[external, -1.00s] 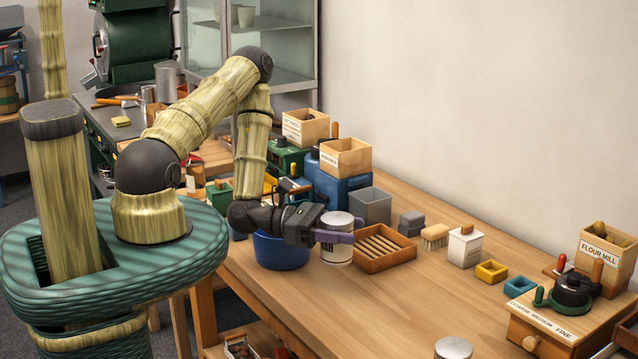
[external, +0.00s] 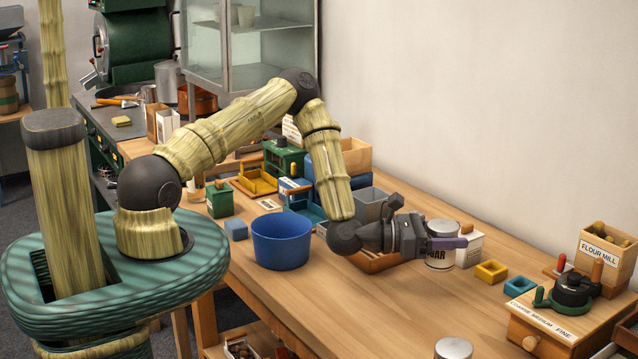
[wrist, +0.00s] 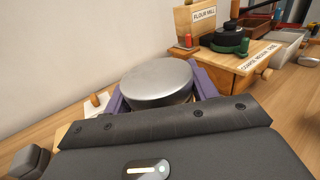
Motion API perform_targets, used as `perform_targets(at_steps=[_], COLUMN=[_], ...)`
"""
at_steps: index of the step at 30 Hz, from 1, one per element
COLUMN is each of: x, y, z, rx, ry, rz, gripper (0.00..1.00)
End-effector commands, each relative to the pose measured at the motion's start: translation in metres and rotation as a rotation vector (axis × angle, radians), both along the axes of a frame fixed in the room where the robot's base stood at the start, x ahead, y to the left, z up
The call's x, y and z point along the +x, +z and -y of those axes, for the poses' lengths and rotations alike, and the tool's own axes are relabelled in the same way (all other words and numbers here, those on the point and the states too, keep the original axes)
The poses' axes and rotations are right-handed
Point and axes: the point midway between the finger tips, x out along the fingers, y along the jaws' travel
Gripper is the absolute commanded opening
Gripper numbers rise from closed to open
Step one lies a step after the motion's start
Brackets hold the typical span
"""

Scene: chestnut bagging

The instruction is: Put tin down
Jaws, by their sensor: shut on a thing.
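The tin (external: 440,250) is a white cylinder with dark lettering ending in "GAR" and a grey metal lid. My gripper (external: 452,245) is shut on it, with purple fingers on either side of its upper part. The tin is upright, over or on the bench on the right half; I cannot tell whether its base touches the wood. In the wrist view the tin's round lid (wrist: 157,82) fills the middle, between the purple fingers. The lower part of the tin is hidden there.
A white box (external: 471,246) stands close behind the tin. Yellow (external: 491,271) and blue (external: 520,286) small trays lie to its right, before the flour mill (external: 570,300). A blue bucket (external: 282,245) stands left. The bench (external: 390,310) in front is mostly clear, with another lidded tin (external: 453,348) at the front edge.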

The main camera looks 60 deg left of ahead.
Motion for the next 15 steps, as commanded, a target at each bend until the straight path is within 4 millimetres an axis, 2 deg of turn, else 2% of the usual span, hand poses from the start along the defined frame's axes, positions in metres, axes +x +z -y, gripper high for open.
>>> perform_targets(at_steps=[1,3,7,11,15], x=[0.010,0.023,0.041,0.048,0.050], y=[0.002,0.006,0.013,0.017,0.019], z=[0.014,0.030,0.054,0.067,0.068], rx=[-0.004,-0.004,-0.002,0.001,0.002], ry=[0.022,0.063,0.127,0.163,0.173], rz=[0.005,0.005,0.005,0.002,0.002], gripper=[0.26,0.26,0.26,0.26,0.26])
